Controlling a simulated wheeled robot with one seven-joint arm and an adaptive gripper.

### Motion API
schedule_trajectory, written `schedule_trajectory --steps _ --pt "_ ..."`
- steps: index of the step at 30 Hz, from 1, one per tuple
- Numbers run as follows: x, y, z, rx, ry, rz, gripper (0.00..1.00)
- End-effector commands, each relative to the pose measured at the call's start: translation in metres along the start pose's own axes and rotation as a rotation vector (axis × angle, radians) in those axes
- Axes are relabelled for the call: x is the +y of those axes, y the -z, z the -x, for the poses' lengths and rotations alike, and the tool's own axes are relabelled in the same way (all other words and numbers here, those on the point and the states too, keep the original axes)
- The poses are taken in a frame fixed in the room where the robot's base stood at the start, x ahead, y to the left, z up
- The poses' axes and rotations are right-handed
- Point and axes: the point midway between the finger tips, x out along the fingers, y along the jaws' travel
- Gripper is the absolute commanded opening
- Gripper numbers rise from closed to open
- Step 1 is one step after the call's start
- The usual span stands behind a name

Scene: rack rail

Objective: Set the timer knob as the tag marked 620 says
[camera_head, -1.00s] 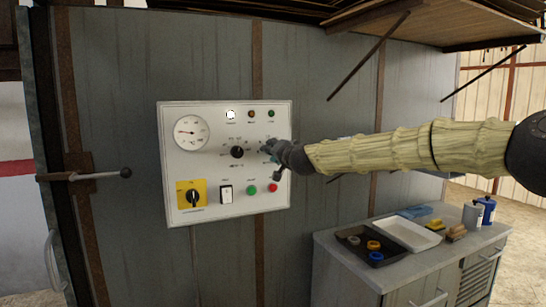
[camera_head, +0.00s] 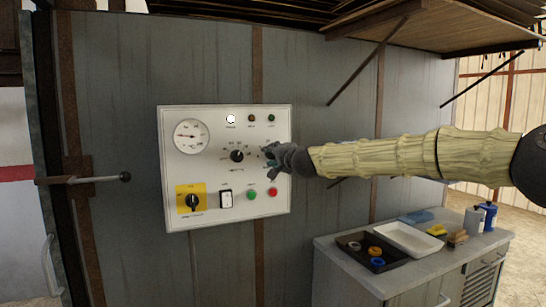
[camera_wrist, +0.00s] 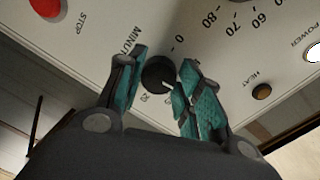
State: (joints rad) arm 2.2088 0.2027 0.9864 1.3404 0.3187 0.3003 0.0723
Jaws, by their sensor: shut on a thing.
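The timer knob (camera_wrist: 158,74) is a small dark round knob on the white control panel (camera_head: 180,115), with "MINUTES"-type lettering and scale marks beside it in the wrist view. A pale pointer line shows on its lower right side. My gripper (camera_wrist: 157,88) has its teal-padded fingers on either side of this knob and is shut on it. In the head view my gripper (camera_head: 272,158) is at the panel's right part and hides the timer knob. I cannot make out a tag marked 620 in either view.
The panel also carries a gauge (camera_head: 191,137), another black knob (camera_head: 237,156), a yellow-backed switch (camera_head: 192,199), a rocker switch (camera_head: 226,199), and green (camera_head: 251,194) and red (camera_head: 272,191) buttons. A bench (camera_head: 345,263) with trays stands lower right. A lever (camera_head: 100,178) sticks out at left.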

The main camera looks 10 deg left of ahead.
Motion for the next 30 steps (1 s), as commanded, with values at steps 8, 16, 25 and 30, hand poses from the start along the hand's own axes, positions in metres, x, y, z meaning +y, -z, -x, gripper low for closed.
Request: schedule_trajectory --steps 8,16,25,30 --pt "0.000 0.001 0.000 0.002 0.001 0.001 0.57" --pt "0.000 0.000 0.000 0.001 0.000 0.001 0.57" --pt "-0.001 0.001 0.022 0.001 0.000 0.002 0.57" --pt "-0.001 0.002 0.052 0.002 0.001 0.000 0.57"
